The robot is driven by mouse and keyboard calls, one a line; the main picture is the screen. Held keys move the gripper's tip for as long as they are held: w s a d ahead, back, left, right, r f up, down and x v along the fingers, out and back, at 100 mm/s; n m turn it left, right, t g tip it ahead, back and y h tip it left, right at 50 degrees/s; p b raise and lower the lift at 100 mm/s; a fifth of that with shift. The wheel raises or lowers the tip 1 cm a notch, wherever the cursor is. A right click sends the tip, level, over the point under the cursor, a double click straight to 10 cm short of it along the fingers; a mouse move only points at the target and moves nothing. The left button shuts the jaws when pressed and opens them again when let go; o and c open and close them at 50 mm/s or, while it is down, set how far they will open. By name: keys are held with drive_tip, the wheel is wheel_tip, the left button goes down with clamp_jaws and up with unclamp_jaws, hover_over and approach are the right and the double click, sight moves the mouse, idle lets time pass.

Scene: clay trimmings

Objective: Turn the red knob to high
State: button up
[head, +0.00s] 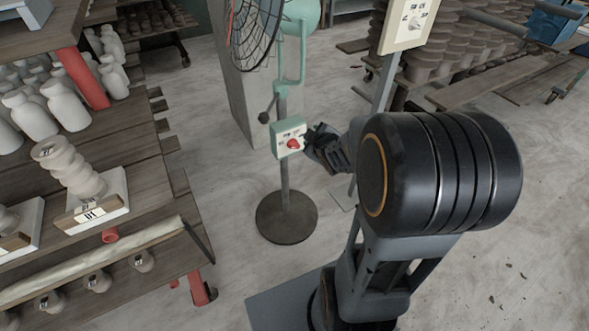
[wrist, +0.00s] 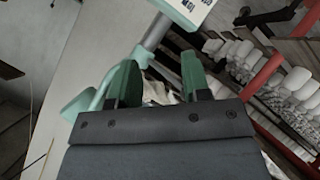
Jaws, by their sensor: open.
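The red knob (head: 293,144) sits on the white face of a small green control box (head: 277,141) on the fan's stand. Dark markings on the face are too small to read in the head view. My gripper (head: 313,136) is just right of the box, partly hidden by my arm; a gap to the knob is hard to judge. In the wrist view my gripper (wrist: 160,76) shows two green-tipped fingers held apart with nothing clearly between them. A white labelled face (wrist: 188,8) is cut off at the top edge there, and the red knob is not visible.
The fan stand's pole (head: 285,185) rises from a round dark base (head: 286,217). A wooden table (head: 150,185) with bottles and clay pieces stands at left. Floor between is clear.

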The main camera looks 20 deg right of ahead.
wheel_tip(320, 180, down, 10)
drive_tip(key=w+d+n+t+y+b, duration=0.1)
drive_tip(key=d+n+t+b, duration=0.15)
drive_tip(key=b, duration=0.25)
drive_tip(key=n+t+y+b, duration=0.3)
drive_tip(key=n+b, duration=0.1)
drive_tip(key=b, duration=0.2)
approach(296, 148)
drive_tip(key=w, duration=0.3)
drive_tip(key=w+b, duration=0.1)
drive_tip(key=w, duration=0.2)
drive_tip(key=w+a, duration=0.1)
drive_tip(key=w, duration=0.2)
drive_tip(key=shift+w+f+b, duration=0.1)
drive_tip(key=shift+w+b, duration=0.15)
drive_tip(key=shift+b, duration=0.15)
drive_tip(key=shift+a, duration=0.1)
clamp_jaws()
